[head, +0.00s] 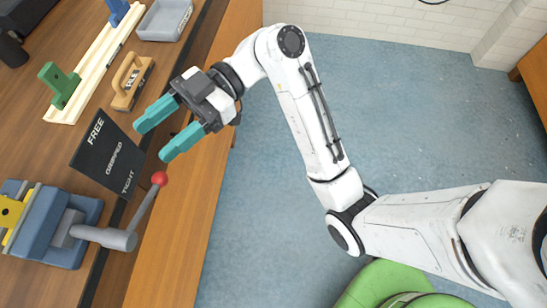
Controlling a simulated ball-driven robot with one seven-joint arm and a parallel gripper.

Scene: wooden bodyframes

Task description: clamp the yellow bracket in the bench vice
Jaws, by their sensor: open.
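The yellow bracket (8,213) shows at the left edge, between the blue-grey jaws of the bench vice (72,232); it is partly cut off, and I cannot tell how firmly it sits. The vice's grey handle (140,213) slants up to a red ball knob (159,179). A black sign (108,158) reading FREE, CLAMPED, TIGHT stands above the vice; the knob is just right of its TIGHT end. My gripper (153,140) has two teal fingers spread apart with nothing between them. It is above the knob in the picture, apart from it, beside the sign.
A wooden-handled tool (131,80) lies on the bench above the sign. A cream rail (93,73) carries a green block (60,84) and a blue block (116,10). A grey tray (164,19) is at the top. Blue floor lies right of the bench; a green seat (385,285) is below.

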